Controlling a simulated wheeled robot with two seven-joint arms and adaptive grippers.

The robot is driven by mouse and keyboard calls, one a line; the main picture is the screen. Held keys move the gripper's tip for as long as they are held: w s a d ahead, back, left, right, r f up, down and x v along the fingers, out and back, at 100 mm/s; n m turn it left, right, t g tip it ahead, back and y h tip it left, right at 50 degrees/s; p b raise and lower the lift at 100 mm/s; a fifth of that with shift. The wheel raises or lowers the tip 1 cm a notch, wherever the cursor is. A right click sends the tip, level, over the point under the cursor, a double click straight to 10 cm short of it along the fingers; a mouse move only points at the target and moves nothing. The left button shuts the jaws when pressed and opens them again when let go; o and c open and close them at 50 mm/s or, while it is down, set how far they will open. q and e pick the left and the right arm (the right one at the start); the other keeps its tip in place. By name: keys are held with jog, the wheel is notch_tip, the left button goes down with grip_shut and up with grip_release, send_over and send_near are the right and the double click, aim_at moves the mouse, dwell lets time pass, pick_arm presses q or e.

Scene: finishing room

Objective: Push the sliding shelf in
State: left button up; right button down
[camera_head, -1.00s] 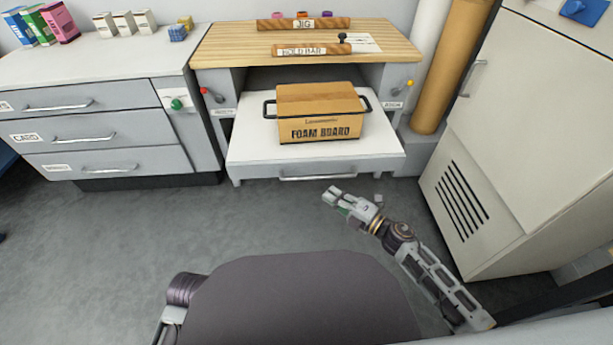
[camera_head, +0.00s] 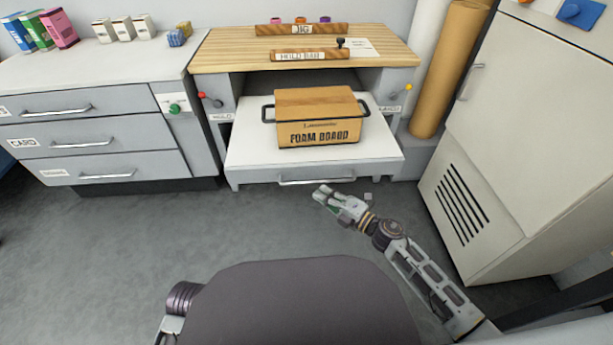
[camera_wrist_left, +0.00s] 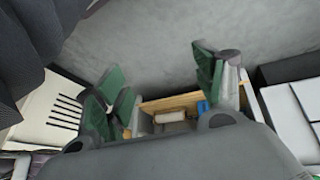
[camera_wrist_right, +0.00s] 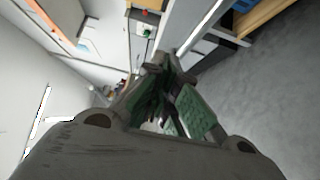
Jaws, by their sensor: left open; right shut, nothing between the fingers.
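The white sliding shelf (camera_head: 250,160) stands pulled out from under the wood-topped bench (camera_head: 220,52), with a bar handle (camera_head: 316,181) on its front face. A foam board box (camera_head: 318,132) with dark side handles sits on the shelf. My right gripper (camera_head: 322,194) is shut and empty, just in front of the shelf front, a little right of its middle; whether it touches is unclear. In the right wrist view its green-padded fingers (camera_wrist_right: 168,105) are together. My left gripper (camera_wrist_left: 165,85) is open and empty in the left wrist view; the head view does not show its fingers.
A grey drawer cabinet (camera_head: 85,145) stands left of the bench. A hold bar (camera_head: 310,55) lies on the bench top. The grey floor (camera_head: 130,250) in front is clear.

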jog(key=x, duration=0.2)
pick_arm(q)
notch_tip(320, 180, down, 6)
jog(key=d+b, duration=0.1)
jog(key=b, duration=0.1)
jog(key=shift+d+t+h+b, duration=0.2)
jog(key=shift+t+h+b, duration=0.1)
jog(key=shift+t+h, duration=0.1)
pick_arm(e)
send_near(295, 167)
jog(key=shift+x, duration=2.35)
pick_arm(q)
jog(key=shift+w+r, duration=0.15)
jog(key=shift+w, duration=0.05)
